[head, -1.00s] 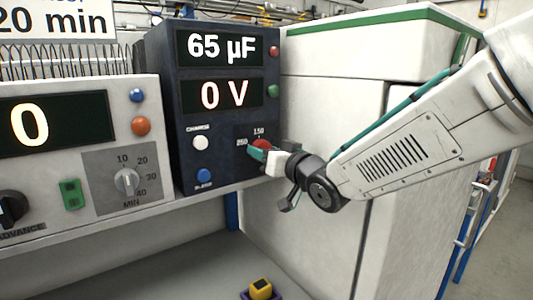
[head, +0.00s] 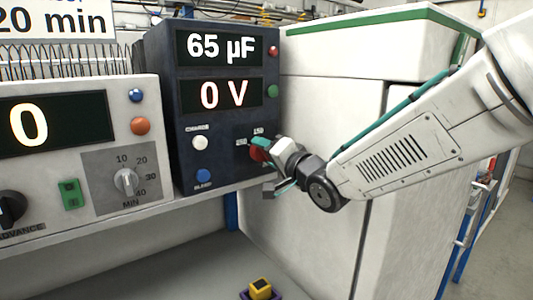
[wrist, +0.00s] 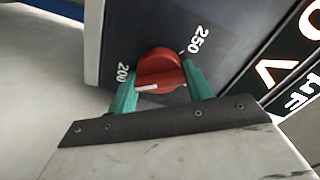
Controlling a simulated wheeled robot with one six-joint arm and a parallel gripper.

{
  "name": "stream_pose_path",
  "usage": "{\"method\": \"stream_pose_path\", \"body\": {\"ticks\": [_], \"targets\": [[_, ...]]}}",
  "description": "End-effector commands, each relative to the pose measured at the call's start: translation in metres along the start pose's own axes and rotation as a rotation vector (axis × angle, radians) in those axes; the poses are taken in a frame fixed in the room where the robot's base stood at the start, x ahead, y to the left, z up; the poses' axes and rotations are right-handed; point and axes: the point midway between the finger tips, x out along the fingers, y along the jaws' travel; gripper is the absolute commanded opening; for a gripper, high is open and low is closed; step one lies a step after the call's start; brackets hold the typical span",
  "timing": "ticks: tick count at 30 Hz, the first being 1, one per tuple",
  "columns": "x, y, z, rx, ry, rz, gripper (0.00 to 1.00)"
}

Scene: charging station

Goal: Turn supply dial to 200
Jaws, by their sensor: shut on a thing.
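The red supply dial (head: 257,154) is on the dark supply box, at its lower right; it also shows in the wrist view (wrist: 160,64). My gripper (wrist: 160,84) is shut on it, with one teal finger on each side. In the wrist view, the dial's white mark points left, toward the 200 label (wrist: 123,73); the 250 label (wrist: 196,39) is at upper right. In the head view my gripper (head: 268,160) partly covers the dial. The supply display (head: 224,95) reads 0 V.
White CHARGE (head: 200,142) and blue BLEED (head: 203,175) buttons are left of the dial. A timer unit (head: 152,195) stands further left. A white cabinet (head: 335,110) is close on the right. A yellow-and-black object (head: 260,288) is below.

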Motion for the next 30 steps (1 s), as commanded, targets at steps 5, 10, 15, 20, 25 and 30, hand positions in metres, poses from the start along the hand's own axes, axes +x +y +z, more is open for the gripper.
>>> {"method": "stream_pose_path", "body": {"ticks": [5,10,15,20,25,30], "targets": [[-0.0007,0.0024,0.0019,0.039,-0.004,0.005,0.27],[-0.0007,0.0025,0.0020,0.049,-0.004,0.005,0.27],[-0.0008,0.0026,0.0021,0.050,-0.004,0.006,0.27],[-0.0008,0.0026,0.0022,0.049,-0.004,0.006,0.58],[-0.0005,0.0016,0.0014,0.049,-0.003,0.003,0.71],[-0.0012,0.0008,0.0009,0.049,-0.002,0.002,0.71]]}}
